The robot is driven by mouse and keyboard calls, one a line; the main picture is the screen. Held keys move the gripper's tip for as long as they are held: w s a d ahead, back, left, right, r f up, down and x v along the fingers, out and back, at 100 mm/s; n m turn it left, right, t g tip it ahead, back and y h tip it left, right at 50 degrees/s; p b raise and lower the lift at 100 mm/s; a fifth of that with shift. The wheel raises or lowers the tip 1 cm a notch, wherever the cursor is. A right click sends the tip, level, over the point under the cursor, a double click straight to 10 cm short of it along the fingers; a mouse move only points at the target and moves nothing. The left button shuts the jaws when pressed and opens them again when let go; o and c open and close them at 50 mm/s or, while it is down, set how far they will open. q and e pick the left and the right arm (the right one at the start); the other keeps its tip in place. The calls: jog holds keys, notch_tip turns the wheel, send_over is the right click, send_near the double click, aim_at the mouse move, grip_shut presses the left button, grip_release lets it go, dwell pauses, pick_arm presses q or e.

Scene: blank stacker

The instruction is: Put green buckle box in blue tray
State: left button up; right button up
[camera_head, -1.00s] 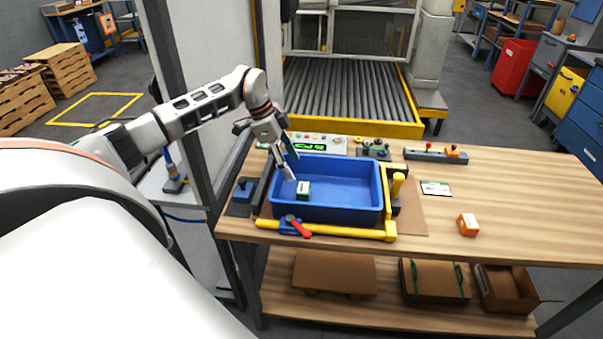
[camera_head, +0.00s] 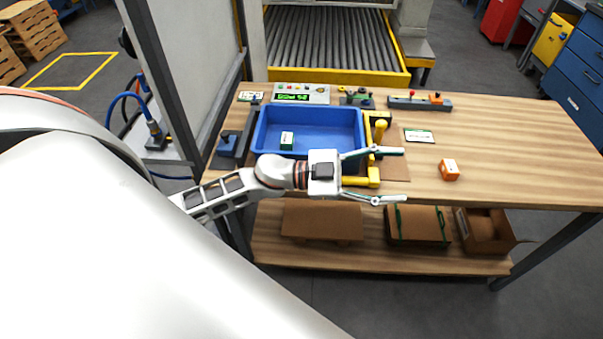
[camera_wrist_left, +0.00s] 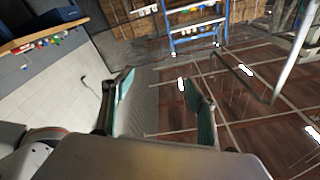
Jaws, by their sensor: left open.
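The green buckle box (camera_head: 287,140), a small box with a white and green face, stands inside the blue tray (camera_head: 330,112), in its left part. The blue tray sits on the wooden workbench. My left gripper (camera_head: 402,175) is open and empty, in front of the tray and to its right in the head view, pointing right. In the left wrist view its two fingers (camera_wrist_left: 157,102) stand apart with nothing between them. The box and tray do not show in the wrist view. My right gripper is not in view.
A yellow clamp frame (camera_head: 381,130) stands at the tray's right side. An orange box (camera_head: 449,169) lies on the bench (camera_head: 510,140) to the right, near a small label card (camera_head: 419,136). A control panel (camera_head: 301,94) is behind the tray. Cardboard boxes fill the lower shelf.

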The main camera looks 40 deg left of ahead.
pick_arm(q)
jog(key=s+a+f+n+t+y, duration=0.1)
jog(key=a+f+n+t+y, duration=0.3)
jog(key=f, duration=0.3)
jog(key=s+a+f+n+t+y, duration=0.1)
jog(key=a+f+n+t+y, duration=0.2)
jog(key=f+n+y, duration=0.35)
jog(key=s+a+f+n+g+y, duration=0.1)
jog(key=s+a+f+g+y, duration=0.1)
jog(key=s+f, duration=0.5)
jog(key=s+a+f+n+g+y, duration=0.1)
jog(key=s+f+n+g+y, duration=0.1)
jog(key=s+f+g, duration=0.2)
jog(key=s+f, duration=0.3)
jog(key=f, duration=0.4)
jog(key=shift+s+a+f+y, duration=0.25)
jog(key=shift+a+f+y, duration=0.1)
jog(key=shift+f, duration=0.05)
